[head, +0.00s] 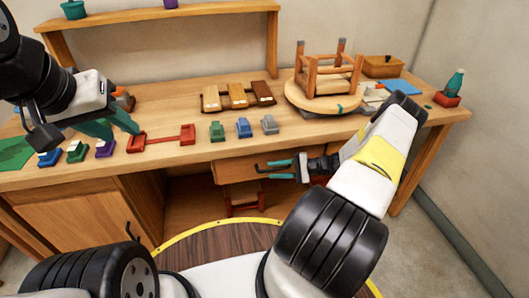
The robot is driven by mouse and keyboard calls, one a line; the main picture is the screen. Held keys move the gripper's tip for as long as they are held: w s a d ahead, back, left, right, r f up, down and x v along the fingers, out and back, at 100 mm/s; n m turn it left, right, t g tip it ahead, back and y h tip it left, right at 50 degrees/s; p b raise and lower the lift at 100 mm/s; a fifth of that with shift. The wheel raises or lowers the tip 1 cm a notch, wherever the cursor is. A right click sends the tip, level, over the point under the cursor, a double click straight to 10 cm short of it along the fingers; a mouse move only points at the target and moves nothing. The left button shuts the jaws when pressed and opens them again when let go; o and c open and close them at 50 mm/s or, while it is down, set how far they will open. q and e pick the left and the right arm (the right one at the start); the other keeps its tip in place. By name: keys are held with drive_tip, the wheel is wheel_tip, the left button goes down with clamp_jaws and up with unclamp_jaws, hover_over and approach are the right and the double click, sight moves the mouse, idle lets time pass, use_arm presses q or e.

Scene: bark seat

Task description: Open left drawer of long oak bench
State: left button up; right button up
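The long oak bench (175,153) runs across the view. Under its top on the left is a drawer front (70,180), above a cabinet door (75,215) with a dark handle. A second drawer front (235,168) is under the middle of the top. My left gripper (115,128) is above the left part of the bench top, its teal fingers spread, with nothing visible between them. My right gripper (260,170) is in front of the middle drawer, its teal fingers apart and pointing left. I cannot tell whether it touches the drawer or its handle.
Small coloured clamps and blocks (244,128) and a red frame (160,139) lie along the front edge. A wooden rack (238,96), an upturned stool (325,75) on a round board, and a tan bin (382,66) stand further back. A small stool (245,198) is under the bench.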

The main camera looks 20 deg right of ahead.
drive_tip(key=shift+a, duration=0.1)
clamp_jaws()
idle(1.4)
